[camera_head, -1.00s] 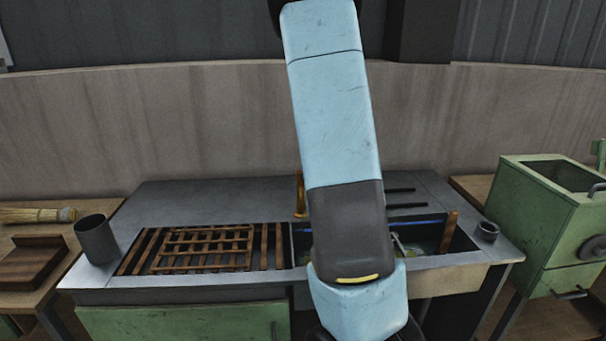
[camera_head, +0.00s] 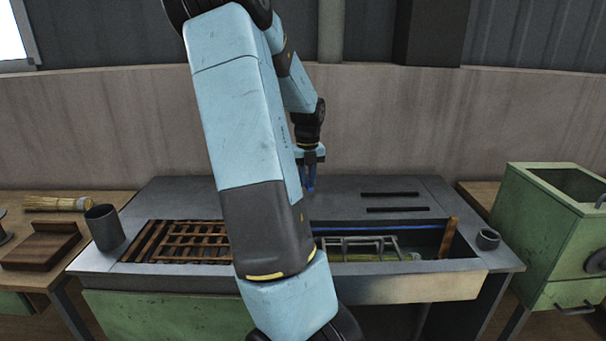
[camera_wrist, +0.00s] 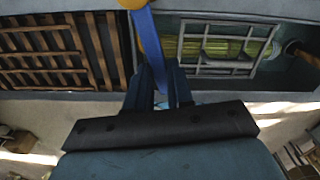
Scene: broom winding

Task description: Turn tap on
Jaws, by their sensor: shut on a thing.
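The tap shows in the wrist view as an orange body (camera_wrist: 152,38) with a long bright blue strip (camera_wrist: 143,30) that looks like its handle. The strip runs down between the two fingers of my gripper (camera_wrist: 163,72), which is shut on it. In the head view my gripper (camera_head: 309,160) points down over the back of the counter, with a bit of blue (camera_head: 309,184) below it. My arm hides most of the tap there. I cannot see whether water runs.
The sink (camera_head: 470,243) holds a wire rack (camera_head: 358,246) and a yellow-green bristled thing (camera_wrist: 222,47). A wooden slatted grid (camera_head: 188,240) lies left, beside a grey cup (camera_head: 104,227).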

